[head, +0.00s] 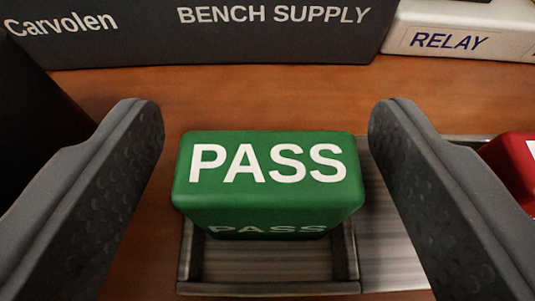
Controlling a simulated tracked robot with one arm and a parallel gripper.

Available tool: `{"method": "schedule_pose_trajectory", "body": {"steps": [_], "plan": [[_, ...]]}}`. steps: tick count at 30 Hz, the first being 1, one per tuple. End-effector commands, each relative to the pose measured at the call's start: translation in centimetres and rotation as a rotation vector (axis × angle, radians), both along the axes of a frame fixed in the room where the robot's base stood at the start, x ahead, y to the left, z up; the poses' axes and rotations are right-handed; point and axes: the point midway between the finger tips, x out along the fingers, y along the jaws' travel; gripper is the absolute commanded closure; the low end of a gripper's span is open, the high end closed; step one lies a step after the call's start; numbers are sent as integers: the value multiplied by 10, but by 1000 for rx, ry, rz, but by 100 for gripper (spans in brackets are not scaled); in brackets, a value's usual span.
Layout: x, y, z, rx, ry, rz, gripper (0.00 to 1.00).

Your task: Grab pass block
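The pass block (268,176) is a green block with rounded edges and white "PASS" lettering on its top and front faces. It sits in the middle of the head view, at the back of a metal-framed tray (268,288). My gripper (266,115) is open, with one dark grey finger to the left of the block and one to the right. Gaps show between both fingers and the block, so neither appears to touch it. The block's lower back side is hidden.
A dark box (200,35) marked "BENCH SUPPLY" and "Carvolen" stands behind. A white box (460,35) marked "RELAY" is at the back right. A red block (512,165) is partly visible at the right edge, behind my right finger. Bare wooden surface (265,95) lies behind the green block.

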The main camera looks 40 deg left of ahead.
Motion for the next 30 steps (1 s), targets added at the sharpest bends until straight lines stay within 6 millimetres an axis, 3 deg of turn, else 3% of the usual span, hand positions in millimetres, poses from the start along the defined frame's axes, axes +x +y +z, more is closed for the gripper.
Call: {"method": "schedule_pose_trajectory", "body": {"steps": [1, 5, 17, 27, 30], "plan": [[0, 0, 0, 0, 0, 0, 48], [0, 0, 0, 0, 0, 0, 83], [0, 0, 4, 0, -1, 0, 83], [-1, 0, 41, -1, -3, 1, 83], [-15, -6, 37, 0, 4, 0, 83]]}}
